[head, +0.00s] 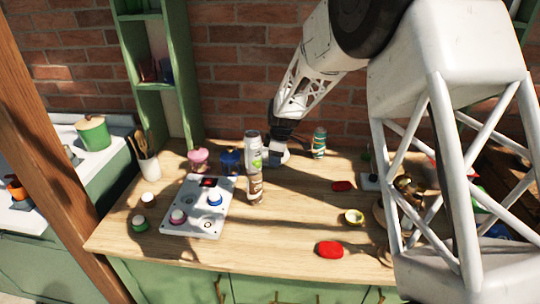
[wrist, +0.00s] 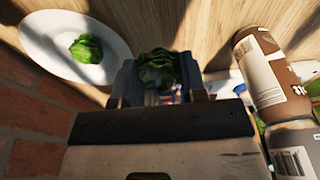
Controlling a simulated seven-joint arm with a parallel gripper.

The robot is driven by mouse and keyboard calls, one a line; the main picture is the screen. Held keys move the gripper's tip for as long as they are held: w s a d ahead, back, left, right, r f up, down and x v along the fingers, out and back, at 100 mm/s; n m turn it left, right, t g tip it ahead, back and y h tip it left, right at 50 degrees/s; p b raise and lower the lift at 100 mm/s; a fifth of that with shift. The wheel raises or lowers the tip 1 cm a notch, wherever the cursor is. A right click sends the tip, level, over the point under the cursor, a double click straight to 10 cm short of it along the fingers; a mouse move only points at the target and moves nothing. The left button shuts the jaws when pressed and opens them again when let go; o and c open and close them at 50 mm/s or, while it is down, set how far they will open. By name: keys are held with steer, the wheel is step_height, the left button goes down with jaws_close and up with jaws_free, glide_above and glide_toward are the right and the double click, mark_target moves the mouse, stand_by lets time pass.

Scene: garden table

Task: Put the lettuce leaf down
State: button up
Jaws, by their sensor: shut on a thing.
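My gripper (wrist: 157,82) is shut on a green lettuce leaf (wrist: 157,68), which shows between the two fingers in the wrist view. In the head view my gripper (head: 279,153) is over the back of the wooden table, just right of the tall bottle; the leaf cannot be made out there. In the wrist view a white plate (wrist: 45,62) lies on the table at the upper left, apart from the gripper. Another piece of lettuce (wrist: 87,49) lies on that plate. I cannot pick out the plate in the head view.
A tall brown-and-white bottle (head: 254,172) stands close to my gripper, and at right in the wrist view (wrist: 268,72). A grey panel (head: 187,222) with several small jars is at left. A green bottle (head: 319,143) stands behind.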

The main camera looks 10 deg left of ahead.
steer(key=shift+w+a, duration=0.2)
steer(key=shift+w, duration=0.05)
steer(key=shift+w, duration=0.1)
glide_above(265, 152)
steer(key=shift+d+f, duration=0.2)
steer(key=shift+f, duration=0.5)
stand_by(0.5)
steer(key=shift+f, duration=0.1)
steer(key=shift+f, duration=1.65)
steer(key=shift+f, duration=0.5)
steer(key=o, duration=0.9)
